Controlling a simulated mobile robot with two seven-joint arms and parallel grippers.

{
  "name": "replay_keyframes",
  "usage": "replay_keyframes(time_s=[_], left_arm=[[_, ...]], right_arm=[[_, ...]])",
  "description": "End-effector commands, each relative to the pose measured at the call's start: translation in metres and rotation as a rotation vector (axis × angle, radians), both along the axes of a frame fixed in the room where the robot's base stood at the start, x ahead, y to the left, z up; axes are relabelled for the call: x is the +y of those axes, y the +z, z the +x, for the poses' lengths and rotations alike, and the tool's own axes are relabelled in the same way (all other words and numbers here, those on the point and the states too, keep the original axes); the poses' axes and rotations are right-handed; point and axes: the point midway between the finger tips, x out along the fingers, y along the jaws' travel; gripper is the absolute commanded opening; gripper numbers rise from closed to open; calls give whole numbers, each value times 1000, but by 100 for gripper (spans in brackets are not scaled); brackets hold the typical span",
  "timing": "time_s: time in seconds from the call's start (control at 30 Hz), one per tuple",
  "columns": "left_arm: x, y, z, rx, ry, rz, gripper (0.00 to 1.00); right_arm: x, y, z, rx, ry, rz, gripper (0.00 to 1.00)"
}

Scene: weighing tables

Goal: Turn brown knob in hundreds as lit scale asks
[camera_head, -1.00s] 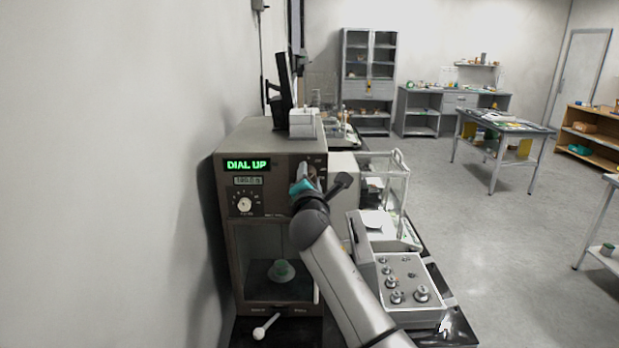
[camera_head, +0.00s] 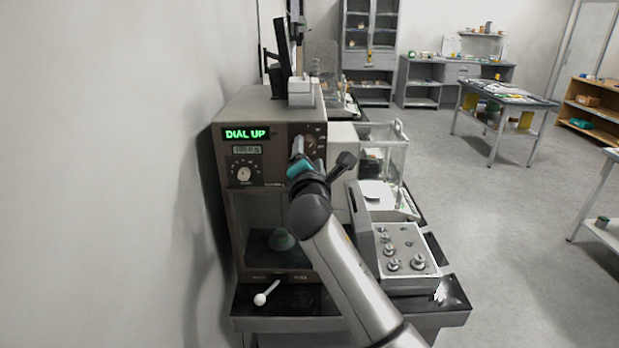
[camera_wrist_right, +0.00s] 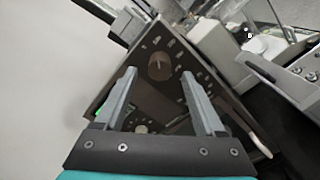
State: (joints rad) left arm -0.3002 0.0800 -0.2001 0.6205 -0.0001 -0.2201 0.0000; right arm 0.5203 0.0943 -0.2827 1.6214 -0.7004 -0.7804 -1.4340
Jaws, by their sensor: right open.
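The brown scale (camera_head: 232,206) stands at the left against the wall. Its green sign (camera_head: 246,133) reads DIAL UP, above a small readout (camera_head: 247,150) too small to read surely. A pale knob (camera_head: 244,174) sits below the readout. The brown knob (camera_wrist_right: 159,66) shows on the scale's panel in the right wrist view, ahead of and between my open fingers, apart from them. My right gripper (camera_head: 301,158) is at the upper right of the scale's front in the head view, partly hiding the panel; its open fingers also show in the right wrist view (camera_wrist_right: 160,90). My left gripper is not in view.
A white-handled lever (camera_head: 266,293) sticks out at the lower front. A grey box with several knobs (camera_head: 405,250) and a glass-cased balance (camera_head: 384,165) stand to the right. Open floor lies beyond.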

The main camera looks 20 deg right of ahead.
Motion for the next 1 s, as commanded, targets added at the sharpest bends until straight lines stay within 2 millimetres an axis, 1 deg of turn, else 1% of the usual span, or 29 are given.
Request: replay_keyframes(time_s=[0.03, 0.4, 0.6, 0.8, 1.0], left_arm=[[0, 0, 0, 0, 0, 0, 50], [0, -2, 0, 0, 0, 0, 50], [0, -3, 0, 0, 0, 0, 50], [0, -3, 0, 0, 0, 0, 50], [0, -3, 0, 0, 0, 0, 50]], right_arm=[[2, -1, -8, 1, 1, 0, 72], [18, -1, -62, 1, 1, 0, 72], [25, -1, -86, 1, 2, -1, 72], [28, 0, -98, 1, -1, 0, 72], [28, 0, -99, 1, -1, 0, 72]])
